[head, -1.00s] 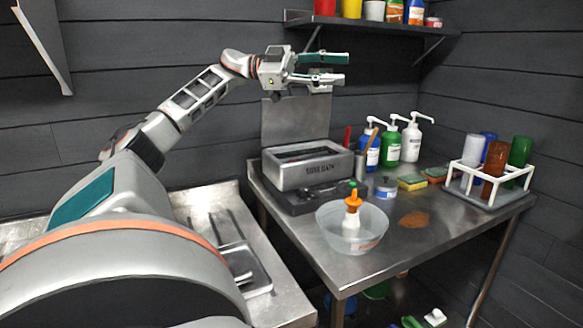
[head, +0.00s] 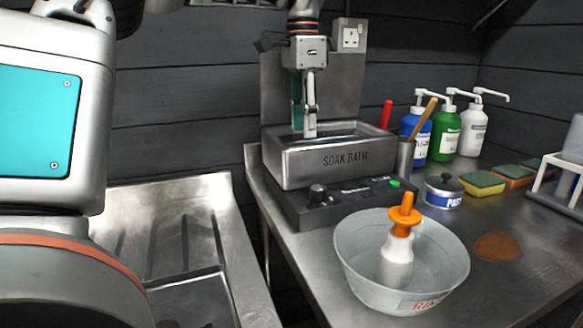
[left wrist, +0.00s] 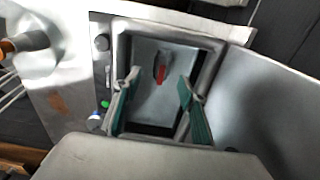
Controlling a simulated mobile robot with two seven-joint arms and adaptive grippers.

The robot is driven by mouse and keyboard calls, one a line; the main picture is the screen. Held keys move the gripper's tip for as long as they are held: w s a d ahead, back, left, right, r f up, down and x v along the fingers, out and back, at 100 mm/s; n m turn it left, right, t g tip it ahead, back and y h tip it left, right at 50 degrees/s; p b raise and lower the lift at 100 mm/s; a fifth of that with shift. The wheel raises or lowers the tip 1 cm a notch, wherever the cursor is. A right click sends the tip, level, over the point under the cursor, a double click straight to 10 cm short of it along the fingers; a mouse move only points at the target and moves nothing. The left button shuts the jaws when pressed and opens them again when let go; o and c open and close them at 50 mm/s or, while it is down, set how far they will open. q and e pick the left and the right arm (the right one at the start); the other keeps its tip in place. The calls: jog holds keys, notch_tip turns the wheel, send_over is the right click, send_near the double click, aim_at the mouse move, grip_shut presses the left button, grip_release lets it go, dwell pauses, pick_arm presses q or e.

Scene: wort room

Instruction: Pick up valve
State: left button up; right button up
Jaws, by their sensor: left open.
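A small metal piece with a red part, which looks like the valve (left wrist: 161,71), lies inside the soak bath (head: 335,160). In the head view the bath's front wall hides it. My left gripper (head: 308,132) points down at the bath, its fingertips at or just inside the opening. In the left wrist view the green-padded fingers of this gripper (left wrist: 158,95) are spread apart, with the valve beyond and between them, apart from both. The bath shows there as a rectangular opening with a metal rim (left wrist: 122,50). My right gripper is not in view.
A clear bowl (head: 350,262) with an orange-topped white bottle (head: 397,258) stands in front of the bath. A cup with tools (head: 405,155), a round tin (head: 443,192), pump bottles (head: 445,133) and sponges (head: 482,183) stand to the right. A metal backplate (head: 350,80) rises behind the bath.

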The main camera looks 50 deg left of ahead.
pick_arm(q)
jog(key=shift+a+f, duration=0.1)
jog(key=shift+f, duration=0.65)
jog(key=shift+f+b, duration=0.35)
jog(key=shift+f, duration=0.4)
notch_tip(320, 180, down, 5)
jog(key=shift+w+b, duration=0.1)
jog(key=shift+b, duration=0.35)
grip_shut()
